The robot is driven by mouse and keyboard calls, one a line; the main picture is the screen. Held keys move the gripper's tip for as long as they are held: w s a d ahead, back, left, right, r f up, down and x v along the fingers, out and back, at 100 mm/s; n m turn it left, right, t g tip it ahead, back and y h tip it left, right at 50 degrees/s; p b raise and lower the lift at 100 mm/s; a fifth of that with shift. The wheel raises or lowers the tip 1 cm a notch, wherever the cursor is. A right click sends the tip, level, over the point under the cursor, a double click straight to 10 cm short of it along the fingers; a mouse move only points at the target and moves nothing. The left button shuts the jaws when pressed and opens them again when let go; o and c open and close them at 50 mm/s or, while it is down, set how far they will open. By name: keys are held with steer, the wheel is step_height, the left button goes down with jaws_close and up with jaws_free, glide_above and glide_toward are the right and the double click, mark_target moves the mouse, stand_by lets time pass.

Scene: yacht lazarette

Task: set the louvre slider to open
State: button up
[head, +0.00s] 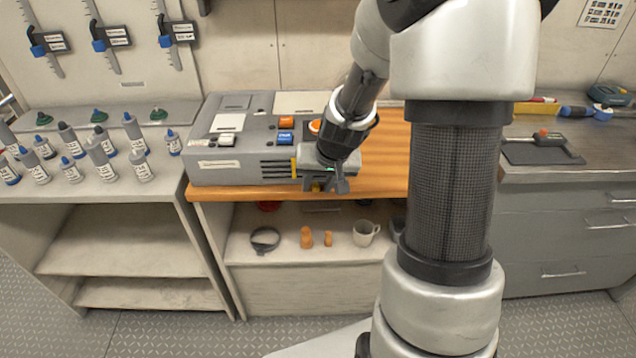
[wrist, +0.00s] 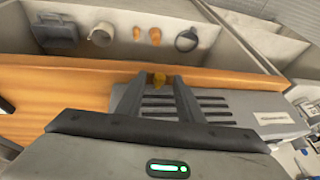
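The grey control box (head: 237,172) stands on the wooden worktop, with dark louvre slots (head: 276,169) in its front face. A small yellow knob (head: 316,187), which looks like the louvre slider, shows at my gripper in the head view. The slider's track and any position marks are hidden or too small to read.
The box top carries a blue switch (head: 286,137), a white switch (head: 227,139) and an orange knob (head: 315,127), close to my wrist. Several bottles (head: 105,160) stand on the left bench. A mug (head: 366,233) and orange pieces (head: 306,237) are on the shelf below.

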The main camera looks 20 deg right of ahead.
steer(key=shift+r, duration=0.1)
steer(key=p+v, duration=0.3)
steer(key=v, duration=1.4)
steer(key=shift+s+r, duration=0.1)
steer(key=s+a+r+n, duration=0.2)
steer(key=s+a, duration=0.1)
steer(key=a, duration=0.3)
steer(key=s+a+r+n, duration=0.2)
steer(key=s+a, duration=0.1)
steer(key=a, duration=0.2)
steer(key=s+d+r+t, duration=0.1)
steer(key=s+d+r, duration=0.3)
steer(key=s, duration=0.6)
step_height(320, 180, up, 13)
steer(key=p, duration=1.2)
steer(key=shift+w+a+f+m, duration=0.15)
steer(key=shift+w+a+m, duration=0.1)
steer(key=shift+m, duration=0.05)
